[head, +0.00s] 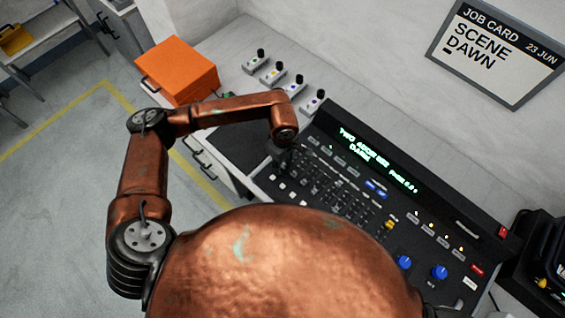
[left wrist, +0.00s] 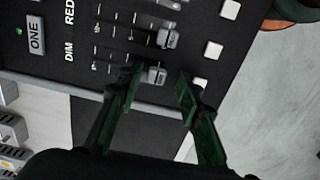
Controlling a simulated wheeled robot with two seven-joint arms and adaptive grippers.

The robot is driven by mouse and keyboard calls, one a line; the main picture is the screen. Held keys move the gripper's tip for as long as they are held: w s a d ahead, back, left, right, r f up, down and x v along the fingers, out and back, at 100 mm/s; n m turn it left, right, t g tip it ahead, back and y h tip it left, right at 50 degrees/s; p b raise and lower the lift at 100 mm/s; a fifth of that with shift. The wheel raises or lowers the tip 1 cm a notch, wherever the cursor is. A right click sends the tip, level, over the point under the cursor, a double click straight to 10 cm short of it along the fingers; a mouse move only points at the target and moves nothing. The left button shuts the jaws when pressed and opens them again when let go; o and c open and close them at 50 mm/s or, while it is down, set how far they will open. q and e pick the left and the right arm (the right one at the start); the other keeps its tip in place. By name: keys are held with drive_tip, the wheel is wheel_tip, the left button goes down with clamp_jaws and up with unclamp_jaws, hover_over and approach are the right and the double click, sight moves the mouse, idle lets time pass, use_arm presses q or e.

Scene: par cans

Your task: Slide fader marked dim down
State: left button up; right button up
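The black lighting console (head: 350,200) carries rows of small faders. In the left wrist view the label DIM (left wrist: 69,50) is printed beside the label RED (left wrist: 69,12). A grey fader cap (left wrist: 156,75), which looks like the one in the DIM row, sits at the right end of its track. My left gripper (left wrist: 158,80) is open, with its dark green fingers apart on either side of this cap; I cannot tell whether either touches it. In the head view the left gripper (head: 283,158) is small and dark over the console's left end. My right gripper is not in view.
Another grey cap (left wrist: 168,38) is close by in the neighbouring row, with pale square buttons (left wrist: 213,50) to its right. A job card (head: 497,50) hangs on the wall.

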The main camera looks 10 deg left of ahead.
sight(283, 166)
use_arm(q)
wheel_tip(283, 166, up, 12)
idle(0.6)
idle(1.4)
